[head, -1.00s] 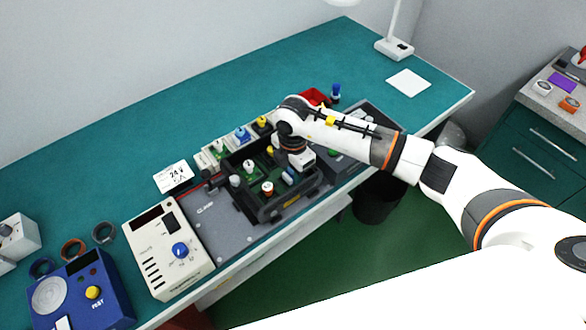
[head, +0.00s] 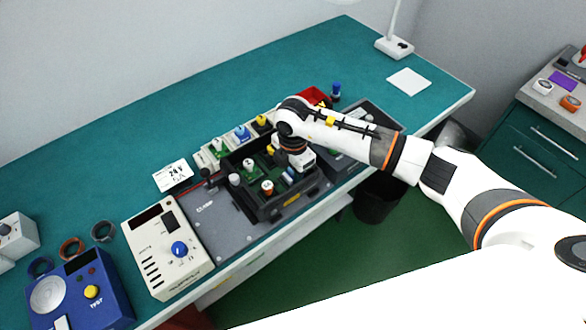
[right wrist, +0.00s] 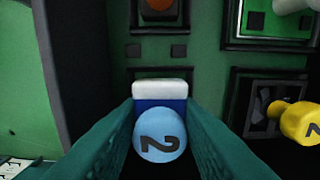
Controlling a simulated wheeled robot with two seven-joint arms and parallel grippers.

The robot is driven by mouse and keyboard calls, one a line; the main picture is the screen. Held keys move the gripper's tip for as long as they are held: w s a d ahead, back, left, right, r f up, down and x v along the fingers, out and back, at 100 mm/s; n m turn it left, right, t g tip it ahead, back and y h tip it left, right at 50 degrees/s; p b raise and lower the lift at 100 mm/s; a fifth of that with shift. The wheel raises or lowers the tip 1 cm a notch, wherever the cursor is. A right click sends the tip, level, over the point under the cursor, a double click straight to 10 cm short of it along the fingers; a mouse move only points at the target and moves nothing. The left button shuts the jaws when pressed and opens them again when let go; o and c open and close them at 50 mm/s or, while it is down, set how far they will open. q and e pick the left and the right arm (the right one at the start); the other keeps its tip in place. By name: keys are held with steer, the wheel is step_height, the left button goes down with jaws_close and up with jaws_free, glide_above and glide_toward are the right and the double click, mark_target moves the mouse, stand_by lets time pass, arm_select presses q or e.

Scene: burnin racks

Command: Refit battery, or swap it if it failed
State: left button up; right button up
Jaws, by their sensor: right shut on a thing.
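My right gripper (head: 298,162) is over the black rack (head: 268,213) at the middle of the bench. In the right wrist view its teal fingers (right wrist: 160,118) are shut on a battery with a light blue knob marked 2 (right wrist: 159,140) and a white and blue body. The rack's green slots show around it, and I cannot tell how deep the battery sits. A yellow knob (right wrist: 302,122) is to its right in that view. Other batteries, one with an orange knob (head: 267,187) and one with a white-topped knob (head: 249,163), stand in the rack. My left gripper is out of view.
Spare batteries with blue (head: 241,133) and yellow (head: 262,120) knobs stand in holders behind the rack. A red bin (head: 313,96) is beyond. A cream meter box (head: 167,248) and a blue tester (head: 82,293) are to the left.

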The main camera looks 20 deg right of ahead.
steer(key=shift+f, duration=0.15)
stand_by(0.5)
steer(key=o, duration=1)
steer(key=shift+o, duration=1)
steer(key=shift+r+p, duration=0.3)
steer(key=shift+r, duration=0.15)
steer(key=shift+r+p, duration=1.55)
steer(key=shift+r, duration=0.55)
steer(key=shift+r+p, duration=1.5)
steer(key=shift+r, duration=0.5)
